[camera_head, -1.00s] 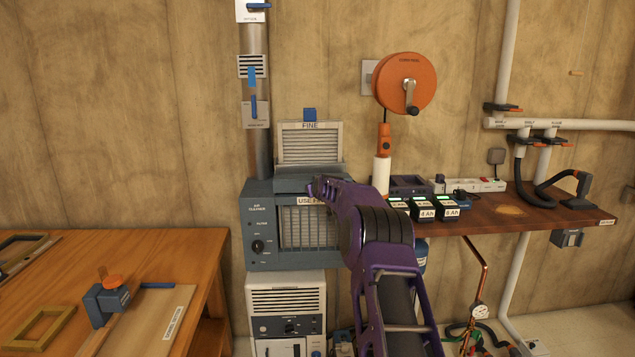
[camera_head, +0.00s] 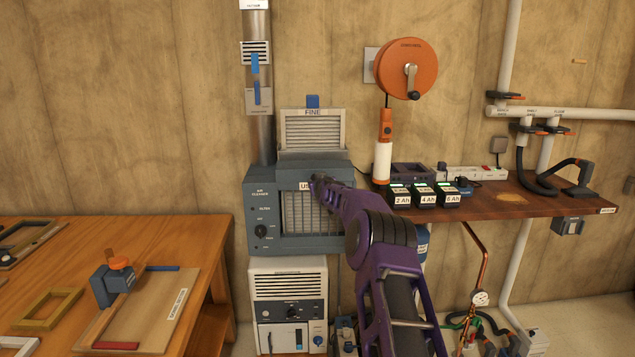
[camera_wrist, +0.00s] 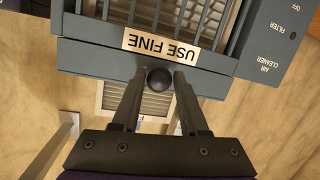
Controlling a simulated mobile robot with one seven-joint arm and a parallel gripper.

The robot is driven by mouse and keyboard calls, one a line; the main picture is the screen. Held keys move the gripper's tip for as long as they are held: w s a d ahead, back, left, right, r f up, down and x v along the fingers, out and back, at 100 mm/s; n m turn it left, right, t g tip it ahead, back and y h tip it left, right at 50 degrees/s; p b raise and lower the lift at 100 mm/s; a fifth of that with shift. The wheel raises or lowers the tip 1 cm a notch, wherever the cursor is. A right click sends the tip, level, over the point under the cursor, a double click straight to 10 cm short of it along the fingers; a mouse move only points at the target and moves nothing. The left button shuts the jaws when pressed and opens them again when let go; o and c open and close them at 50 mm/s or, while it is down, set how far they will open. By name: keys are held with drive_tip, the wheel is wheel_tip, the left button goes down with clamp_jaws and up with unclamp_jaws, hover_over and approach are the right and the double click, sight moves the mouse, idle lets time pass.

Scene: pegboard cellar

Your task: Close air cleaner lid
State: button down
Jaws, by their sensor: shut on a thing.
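The air cleaner (camera_head: 262,212) is a blue-grey box with a barred front and a control panel on its left. Its grey lid (camera_head: 318,155) is at the top and looks nearly flat; whether it is fully seated cannot be told. In the wrist view, which is upside down, a round black knob (camera_wrist: 159,77) sits between the fingers, by the "USE FINE" label (camera_wrist: 160,43). My gripper (camera_head: 318,181) is at the top front edge of the air cleaner, and in the wrist view my gripper (camera_wrist: 158,80) is shut on the knob. My arm hides the right front.
A louvred "FINE" panel (camera_head: 313,130) stands behind the cleaner. A wooden bench (camera_head: 205,240) is at left. A shelf (camera_head: 480,212) with battery packs (camera_head: 425,196) and an orange reel (camera_head: 405,68) above it are at right. A white unit (camera_head: 262,293) stands below.

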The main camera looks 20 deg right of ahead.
drive_tip(key=shift+c, duration=2.4)
unclamp_jaws()
drive_tip(key=shift+w+a+f, duration=0.15)
drive_tip(key=shift+a+f, duration=0.05)
drive_tip(key=shift+f, duration=0.9)
drive_tip(key=shift+o, duration=0.2)
drive_tip(key=shift+d+r, duration=0.1)
drive_tip(key=shift+r, duration=0.25)
drive_tip(key=shift+r, duration=0.1)
drive_tip(key=shift+s, duration=0.2)
drive_tip(key=v, duration=1.7)
drive_tip(key=shift+r, duration=0.15)
